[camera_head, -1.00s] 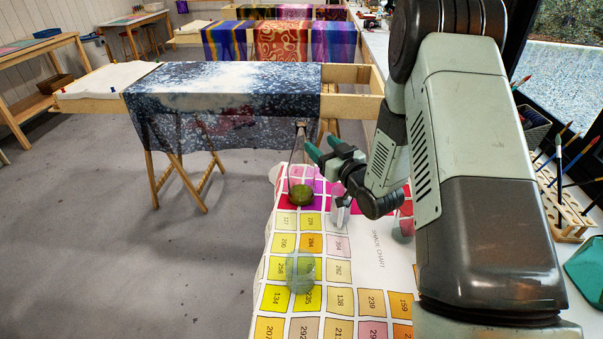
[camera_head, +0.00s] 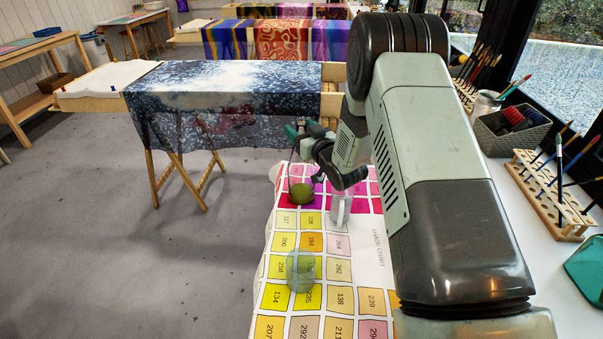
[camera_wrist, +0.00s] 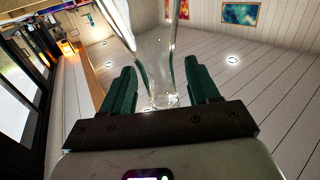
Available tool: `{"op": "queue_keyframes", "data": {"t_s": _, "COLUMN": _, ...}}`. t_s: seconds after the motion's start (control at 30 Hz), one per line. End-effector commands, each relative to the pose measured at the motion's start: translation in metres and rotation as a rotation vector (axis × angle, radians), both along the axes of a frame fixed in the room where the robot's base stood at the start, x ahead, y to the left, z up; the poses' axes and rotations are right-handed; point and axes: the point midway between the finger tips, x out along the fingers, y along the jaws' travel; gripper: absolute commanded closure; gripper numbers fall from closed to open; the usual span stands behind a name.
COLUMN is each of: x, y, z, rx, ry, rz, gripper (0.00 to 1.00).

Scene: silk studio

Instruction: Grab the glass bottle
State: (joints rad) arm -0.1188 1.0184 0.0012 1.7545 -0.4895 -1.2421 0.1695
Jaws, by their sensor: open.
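The tall clear glass bottle (camera_head: 302,192) stands upright on the shade chart cloth, with olive-green liquid at its base. My gripper (camera_head: 303,130) is at the bottle's upper part, and its dark green fingers partly cover the neck. In the wrist view my gripper (camera_wrist: 160,90) is open, with one finger at each side of clear glass, the bottle (camera_wrist: 152,60). I cannot tell whether either finger touches the glass.
A clear glass vessel (camera_head: 340,208) stands just right of the bottle, and a greenish see-through glass (camera_head: 300,270) stands nearer me. The shade chart cloth (camera_head: 365,255) covers the table. A brush rack (camera_head: 548,195) and a basket (camera_head: 512,132) are at the right.

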Motion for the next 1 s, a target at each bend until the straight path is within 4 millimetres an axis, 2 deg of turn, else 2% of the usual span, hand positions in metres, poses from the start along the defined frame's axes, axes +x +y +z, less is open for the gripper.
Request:
{"op": "queue_keyframes", "data": {"t_s": 0.07, "x": -0.0002, "y": -0.0001, "z": 0.0000, "rx": 0.000, "ry": 0.000, "rz": 0.000, "gripper": 0.43}}
{"op": "queue_keyframes", "data": {"t_s": 0.43, "x": -0.0003, "y": -0.0002, "z": 0.0001, "rx": 0.000, "ry": 0.000, "rz": 0.000, "gripper": 0.99}}
{"op": "queue_keyframes", "data": {"t_s": 1.0, "x": 0.0003, "y": -0.0001, "z": 0.0071, "rx": 0.002, "ry": -0.006, "rz": 0.000, "gripper": 1.00}}
